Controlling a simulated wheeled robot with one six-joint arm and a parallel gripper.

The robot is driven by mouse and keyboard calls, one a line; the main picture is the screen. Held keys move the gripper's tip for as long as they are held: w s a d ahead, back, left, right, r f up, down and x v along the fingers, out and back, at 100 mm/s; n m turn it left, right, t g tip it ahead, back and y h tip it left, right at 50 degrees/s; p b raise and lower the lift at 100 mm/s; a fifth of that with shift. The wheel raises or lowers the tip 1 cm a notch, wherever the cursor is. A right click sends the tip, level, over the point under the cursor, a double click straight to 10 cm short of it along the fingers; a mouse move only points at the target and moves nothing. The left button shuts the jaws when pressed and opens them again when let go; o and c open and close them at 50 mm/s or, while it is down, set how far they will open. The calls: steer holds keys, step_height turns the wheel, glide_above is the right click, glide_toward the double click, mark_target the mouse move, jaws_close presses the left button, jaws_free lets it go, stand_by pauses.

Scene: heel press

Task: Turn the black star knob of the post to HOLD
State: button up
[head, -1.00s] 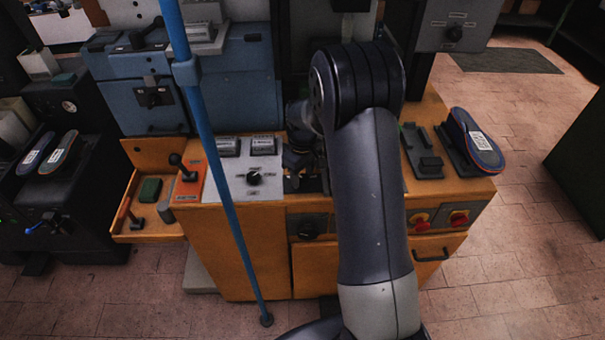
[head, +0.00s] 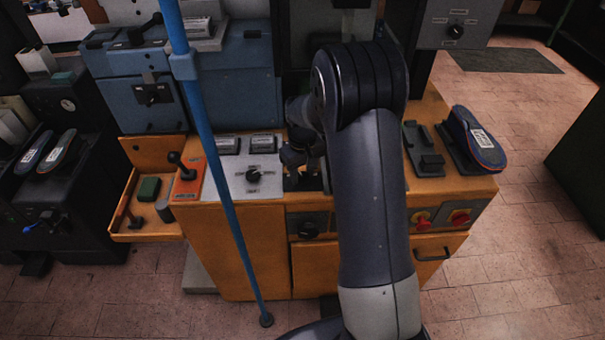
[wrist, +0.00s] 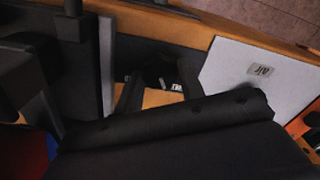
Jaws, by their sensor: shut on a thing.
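My gripper (head: 303,166) is low over the orange bench, left of my forearm, which hides part of it. In the wrist view my gripper (wrist: 158,82) shows as dark fingers beyond the big dark wrist body, shut on a small black thing between them. This is most likely the black star knob (wrist: 152,74), but its star shape is mostly hidden. The post under it cannot be made out. No HOLD mark can be read, so the knob's setting cannot be told.
A light grey panel (head: 222,184) with a black selector knob (head: 253,176) lies left of my gripper. A blue pole (head: 213,150) stands in front of the bench. A shoe (head: 476,140) rests on a stand at the right.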

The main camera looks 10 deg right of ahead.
mark_target(303, 176)
steer(key=m+b, duration=0.1)
steer(key=m, duration=0.2)
steer(key=shift+m, duration=0.4)
steer(key=m, duration=0.3)
steer(key=shift+m+b, duration=0.3)
steer(key=shift+b, duration=0.05)
steer(key=m, duration=0.3)
steer(key=shift+m+b, duration=0.3)
steer(key=shift+m, duration=1.9)
steer(key=o, duration=1)
step_height(303, 176, up, 11)
steer(key=shift+b, duration=0.45)
